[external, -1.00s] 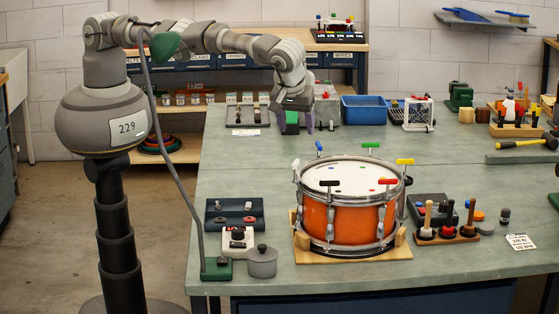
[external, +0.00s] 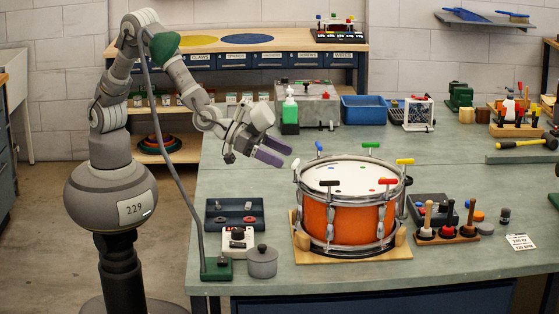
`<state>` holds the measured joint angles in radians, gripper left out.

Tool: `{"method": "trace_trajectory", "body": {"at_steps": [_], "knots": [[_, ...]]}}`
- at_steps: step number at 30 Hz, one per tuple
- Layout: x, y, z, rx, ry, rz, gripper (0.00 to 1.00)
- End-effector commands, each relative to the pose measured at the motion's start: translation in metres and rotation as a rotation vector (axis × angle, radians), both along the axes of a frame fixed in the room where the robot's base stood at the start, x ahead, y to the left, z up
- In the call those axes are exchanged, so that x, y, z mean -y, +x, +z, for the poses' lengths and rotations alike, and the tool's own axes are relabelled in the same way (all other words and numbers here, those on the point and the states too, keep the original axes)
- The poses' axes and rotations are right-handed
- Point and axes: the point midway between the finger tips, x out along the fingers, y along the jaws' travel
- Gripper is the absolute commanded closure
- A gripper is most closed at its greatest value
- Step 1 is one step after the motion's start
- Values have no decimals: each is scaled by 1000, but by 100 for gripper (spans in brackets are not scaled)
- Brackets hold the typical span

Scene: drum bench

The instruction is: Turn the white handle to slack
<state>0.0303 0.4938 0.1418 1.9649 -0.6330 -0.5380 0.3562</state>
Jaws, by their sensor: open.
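The orange drum (external: 340,218) stands upright on a wooden base on the bench. T-shaped handles in several colours stand around its rim. A small pale handle at the left rim looks like the white handle (external: 295,165); its exact angle is too small to tell. My gripper (external: 286,157) is open and empty, with purple fingers pointing right and slightly down. It is in the air just up and left of the pale handle in the picture, apparently apart from it. The blue handle (external: 319,147) is just to its right.
A green bottle (external: 290,115) and a grey case stand behind my gripper. A blue bin (external: 366,109) is further right. A grey pot (external: 262,262) and a dark tray (external: 235,213) sit left of the drum. The bench between bottle and tray is mostly clear.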

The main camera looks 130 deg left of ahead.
Motion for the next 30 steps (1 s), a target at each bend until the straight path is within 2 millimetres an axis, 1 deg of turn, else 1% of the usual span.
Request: {"method": "trace_trajectory", "body": {"at_steps": [6, 9, 12, 16, 22, 28, 29, 30], "knots": [[-17, 32, -17, -1, -2, 2, 19], [-23, 45, -22, -1, -1, 1, 19], [-27, 54, -25, 0, -2, 1, 19], [-30, 58, -27, 0, -2, 1, 19], [-30, 58, -26, -1, -3, 1, 19], [-30, 58, -26, -1, -3, 1, 65], [-30, 58, -26, -1, -3, 1, 70], [-30, 58, -26, -1, -3, 1, 70]]}}
